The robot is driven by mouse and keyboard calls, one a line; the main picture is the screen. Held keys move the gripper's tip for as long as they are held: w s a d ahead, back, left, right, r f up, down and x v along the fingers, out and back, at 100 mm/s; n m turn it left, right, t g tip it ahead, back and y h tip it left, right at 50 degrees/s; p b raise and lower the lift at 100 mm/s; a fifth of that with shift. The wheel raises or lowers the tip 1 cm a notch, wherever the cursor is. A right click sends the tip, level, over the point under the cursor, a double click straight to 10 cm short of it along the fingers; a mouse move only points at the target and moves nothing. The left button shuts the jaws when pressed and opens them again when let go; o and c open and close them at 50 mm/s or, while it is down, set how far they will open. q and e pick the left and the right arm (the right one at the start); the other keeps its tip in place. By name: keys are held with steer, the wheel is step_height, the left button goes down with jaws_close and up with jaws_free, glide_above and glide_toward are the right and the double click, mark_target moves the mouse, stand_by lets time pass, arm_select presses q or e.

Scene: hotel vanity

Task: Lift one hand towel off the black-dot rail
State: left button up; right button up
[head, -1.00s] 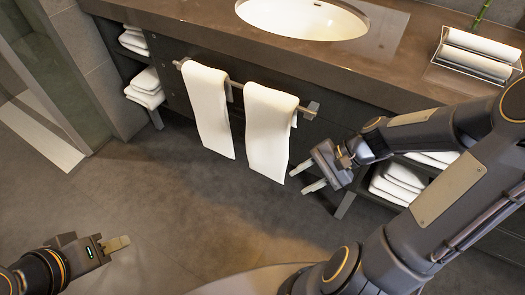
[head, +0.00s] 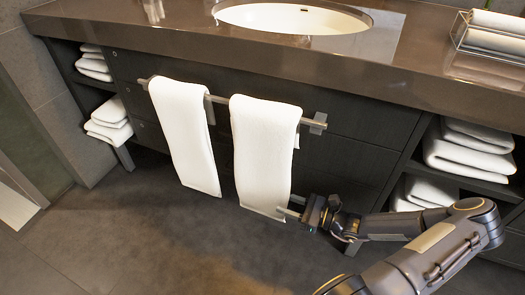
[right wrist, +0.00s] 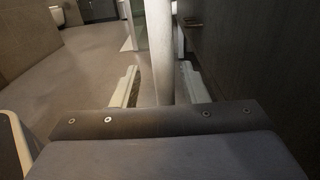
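Two white hand towels hang side by side over a metal rail (head: 220,99) on the dark vanity front: a left towel (head: 184,135) and a right towel (head: 262,150). I cannot make out a black dot on the rail. My right gripper (head: 292,206) is at the lower right edge of the right towel, well below the rail. In the right wrist view the right towel (right wrist: 159,50) appears edge-on as a pale strip between the two open fingers (right wrist: 158,88), with a small gap on each side. My left gripper is out of view.
The brown counter (head: 150,32) with a sink (head: 293,18) overhangs the rail. Folded towels fill shelves at the left (head: 108,113) and right (head: 465,150). A wire tray (head: 490,38) of rolled towels stands on the counter. The floor (head: 140,230) in front is clear.

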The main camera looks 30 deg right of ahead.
mark_target(271, 197)
steer(key=b+x, duration=0.2)
steer(key=x, duration=0.2)
steer(key=shift+w+f+b, duration=0.15)
steer(key=shift+w+b, duration=0.15)
steer(key=shift+w, duration=0.15)
steer(key=shift+w+a, duration=0.35)
steer(key=shift+w, duration=0.1)
jaws_close()
